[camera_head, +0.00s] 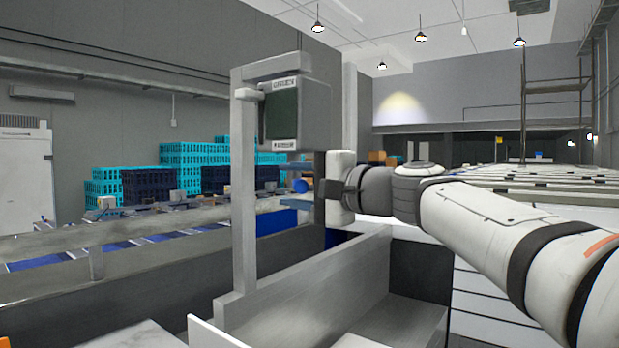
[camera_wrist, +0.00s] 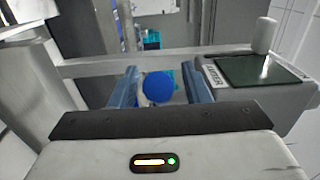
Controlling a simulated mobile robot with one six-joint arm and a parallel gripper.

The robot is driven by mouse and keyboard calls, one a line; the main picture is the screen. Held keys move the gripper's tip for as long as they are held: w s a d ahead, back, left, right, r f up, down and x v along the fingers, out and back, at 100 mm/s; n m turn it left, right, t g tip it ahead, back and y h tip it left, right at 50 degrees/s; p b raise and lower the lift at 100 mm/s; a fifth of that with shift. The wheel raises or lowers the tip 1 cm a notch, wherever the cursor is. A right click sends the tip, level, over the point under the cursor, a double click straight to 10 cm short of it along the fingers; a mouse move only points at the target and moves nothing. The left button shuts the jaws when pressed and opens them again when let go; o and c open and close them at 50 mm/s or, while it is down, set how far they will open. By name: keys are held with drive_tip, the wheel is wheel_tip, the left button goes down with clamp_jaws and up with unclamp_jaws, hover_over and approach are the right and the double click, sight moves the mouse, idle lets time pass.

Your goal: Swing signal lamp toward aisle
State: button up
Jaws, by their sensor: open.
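A grey box-shaped lamp head (camera_head: 314,112) with a dark green face and lettered labels hangs on a grey upright post frame. It also shows at the right in the wrist view (camera_wrist: 285,92), beside my gripper. A round blue knob (camera_head: 300,186) is below the lamp head in the head view. In the wrist view, a blue knob (camera_wrist: 158,87) shows between the two blue fingers of my gripper (camera_wrist: 160,68). The gripper is open, with visible gaps on both sides of the knob. I cannot tell how deep the knob sits between the fingers.
The grey post (camera_head: 244,190) stands close left of my arm, on a low-walled grey bin (camera_head: 320,275). A conveyor (camera_head: 140,240) runs along the left. Turquoise crates (camera_head: 200,155) are stacked behind. Long pale rows (camera_head: 545,180) fill the right.

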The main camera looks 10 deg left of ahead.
drive_tip(key=shift+w+a, duration=0.1)
drive_tip(key=shift+a, duration=0.25)
drive_tip(key=shift+c, duration=0.4)
clamp_jaws()
drive_tip(key=shift+w+d, duration=0.1)
drive_tip(key=shift+d, duration=0.3)
drive_tip(key=shift+a+n+g, duration=0.25)
drive_tip(key=shift+n+g, duration=0.05)
drive_tip(key=shift+g, duration=0.1)
